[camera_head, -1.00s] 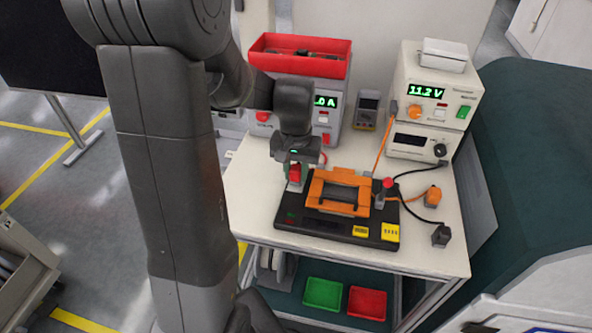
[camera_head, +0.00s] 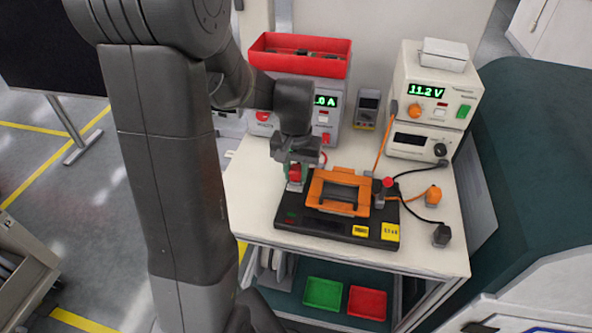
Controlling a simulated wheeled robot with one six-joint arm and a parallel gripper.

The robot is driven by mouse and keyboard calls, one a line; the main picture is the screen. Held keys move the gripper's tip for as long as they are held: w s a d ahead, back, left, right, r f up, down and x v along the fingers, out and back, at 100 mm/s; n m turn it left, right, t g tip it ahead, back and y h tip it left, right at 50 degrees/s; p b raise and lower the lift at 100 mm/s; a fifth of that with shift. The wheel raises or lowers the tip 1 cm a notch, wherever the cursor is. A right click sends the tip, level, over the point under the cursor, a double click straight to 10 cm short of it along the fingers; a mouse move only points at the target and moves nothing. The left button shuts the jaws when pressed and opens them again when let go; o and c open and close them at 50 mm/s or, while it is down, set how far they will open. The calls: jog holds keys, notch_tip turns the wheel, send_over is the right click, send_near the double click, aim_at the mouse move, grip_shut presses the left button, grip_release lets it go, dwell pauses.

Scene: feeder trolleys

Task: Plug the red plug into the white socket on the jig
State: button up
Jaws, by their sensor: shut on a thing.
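The red plug (camera_head: 293,173) is in my gripper (camera_head: 294,170), which is shut on it at the left rear of the black jig (camera_head: 325,229). A whitish block, seemingly the white socket (camera_head: 294,187), stands on the jig directly under the plug. The plug is upright and looks to be at or just above the socket. I cannot tell whether it is seated. My gripper body hides the plug's top.
An orange frame (camera_head: 349,178) lies on the jig, right of my gripper. A red-topped post (camera_head: 388,183) stands beside it. Orange (camera_head: 432,196) and black (camera_head: 441,236) cable ends lie on the right. Instruments, including a cream one (camera_head: 428,95), stand behind.

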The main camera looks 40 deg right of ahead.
jog(key=shift+f+b, duration=0.4)
jog(key=shift+f, duration=0.15)
jog(key=o, duration=1.1)
jog(key=shift+c, duration=0.2)
jog(key=shift+r, duration=0.15)
notch_tip(320, 180, up, 14)
jog(key=shift+f, duration=0.25)
notch_tip(320, 180, down, 14)
jog(key=shift+r, duration=0.15)
jog(key=shift+r, duration=0.1)
